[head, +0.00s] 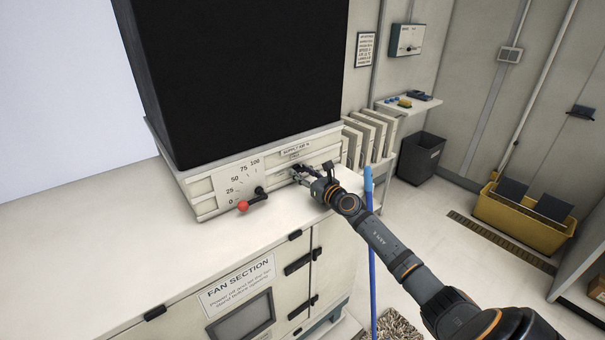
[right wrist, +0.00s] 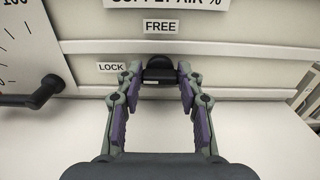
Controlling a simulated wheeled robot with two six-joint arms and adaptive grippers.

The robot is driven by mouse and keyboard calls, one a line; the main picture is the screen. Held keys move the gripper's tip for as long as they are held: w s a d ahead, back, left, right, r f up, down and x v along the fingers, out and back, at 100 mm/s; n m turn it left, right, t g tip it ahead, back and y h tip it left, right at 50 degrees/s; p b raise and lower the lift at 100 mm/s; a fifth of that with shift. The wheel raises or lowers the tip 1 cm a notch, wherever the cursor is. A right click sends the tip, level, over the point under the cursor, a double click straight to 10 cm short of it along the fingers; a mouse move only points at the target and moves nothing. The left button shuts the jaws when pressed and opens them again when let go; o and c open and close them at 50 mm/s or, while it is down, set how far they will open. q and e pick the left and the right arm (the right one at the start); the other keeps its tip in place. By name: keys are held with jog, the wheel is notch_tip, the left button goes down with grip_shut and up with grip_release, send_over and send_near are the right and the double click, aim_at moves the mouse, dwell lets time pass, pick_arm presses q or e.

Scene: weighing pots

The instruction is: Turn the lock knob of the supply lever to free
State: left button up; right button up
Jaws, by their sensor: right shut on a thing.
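The black lock knob (right wrist: 159,68) sits on the cream panel, below the FREE label (right wrist: 160,26) and to the right of the LOCK label (right wrist: 111,67). My right gripper (right wrist: 160,78) is shut on the knob, one finger on each side of it. The fingers partly cover the knob, and I cannot tell which label it points to. In the head view my right gripper (head: 302,176) reaches the panel under the supply air sign. The supply lever (head: 255,198) has a red ball end and stands low on its scale, near 0. My left gripper is not in view.
A big black duct (head: 235,75) rises above the panel. The pale cabinet top (head: 100,235) is clear to the left. A blue pole (head: 369,240) stands beside my right arm. A yellow bin (head: 520,220) and a dark waste bin (head: 420,160) are at the right.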

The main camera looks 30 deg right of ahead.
jog(key=m+p, duration=0.2)
jog(key=m, duration=0.1)
jog(key=shift+r+m, duration=0.1)
jog(key=shift+m, duration=0.3)
jog(key=m+p, duration=0.2)
jog(key=m, duration=0.3)
jog(key=shift+d, duration=0.1)
jog(key=m+p, duration=0.2)
jog(key=m, duration=0.3)
jog(key=shift+f+m+p, duration=0.15)
jog(key=shift+m+p, duration=0.4)
jog(key=shift+m, duration=0.45)
jog(key=shift+f+m+p, duration=0.15)
jog(key=shift+m+p, duration=0.4)
jog(key=shift+m, duration=0.45)
jog(key=o, duration=1.2)
jog(key=shift+c, duration=0.2)
